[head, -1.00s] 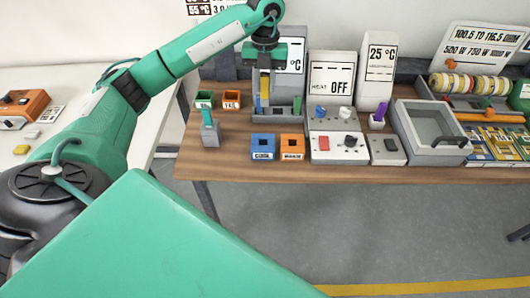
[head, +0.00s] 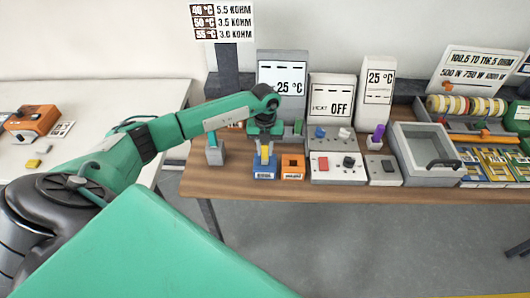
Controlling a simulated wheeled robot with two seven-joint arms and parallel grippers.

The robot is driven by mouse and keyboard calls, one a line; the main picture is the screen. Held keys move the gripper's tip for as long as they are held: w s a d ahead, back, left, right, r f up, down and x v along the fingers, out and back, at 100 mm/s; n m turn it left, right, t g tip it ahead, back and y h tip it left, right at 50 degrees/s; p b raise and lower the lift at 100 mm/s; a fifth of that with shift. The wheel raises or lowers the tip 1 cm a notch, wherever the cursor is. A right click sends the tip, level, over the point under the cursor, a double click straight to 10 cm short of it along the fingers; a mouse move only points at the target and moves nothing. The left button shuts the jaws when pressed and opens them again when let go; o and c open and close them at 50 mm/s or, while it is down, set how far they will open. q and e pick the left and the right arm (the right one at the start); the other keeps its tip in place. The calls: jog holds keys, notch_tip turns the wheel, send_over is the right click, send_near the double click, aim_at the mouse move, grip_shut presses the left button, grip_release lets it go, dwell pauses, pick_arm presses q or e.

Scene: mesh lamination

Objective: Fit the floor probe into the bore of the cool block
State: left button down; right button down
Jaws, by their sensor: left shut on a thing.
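My left gripper (head: 264,150) points down over the small blue block (head: 265,173) at the front of the wooden bench. It is shut on a slim yellow probe (head: 264,156), which I take to be the floor probe. The probe looks upright. Its lower end meets the top of the blue block in this view, at the bore. I cannot tell how far in it is. I take the blue block to be the cool block; its label is too small to read. An orange block (head: 293,166) with a square hole stands just right of it. My right gripper is not in view.
Behind stand a 25 °C display (head: 282,76), a HEAT OFF panel (head: 331,97) and a second 25 °C display (head: 379,88). A grey holder with a green piece (head: 215,152) is to the left. A grey tray (head: 428,150) is to the right. The bench front edge is clear.

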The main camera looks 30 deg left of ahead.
aim_at(265, 165)
pick_arm(q)
notch_tip(265, 165, down, 3)
jog(key=shift+f+p, duration=0.15)
jog(key=shift+p, duration=0.3)
jog(key=shift+f+b, duration=0.25)
jog(key=shift+b, duration=0.05)
jog(key=c, duration=1.2)
grip_release()
jog(key=shift+r, duration=0.1)
jog(key=shift+c, duration=0.2)
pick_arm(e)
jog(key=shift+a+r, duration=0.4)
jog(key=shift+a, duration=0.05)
pick_arm(q)
jog(key=shift+r+p, duration=0.25)
jog(key=shift+p, duration=0.1)
jog(key=r+b, duration=0.1)
jog(key=r, duration=0.2)
jog(key=r+b, duration=0.2)
jog(key=r, duration=0.2)
jog(key=w+r+b, duration=0.1)
jog(key=r+b, duration=0.1)
jog(key=r, duration=0.2)
jog(key=shift+w+a, duration=0.1)
jog(key=shift+a, duration=0.2)
jog(key=shift+r, duration=0.4)
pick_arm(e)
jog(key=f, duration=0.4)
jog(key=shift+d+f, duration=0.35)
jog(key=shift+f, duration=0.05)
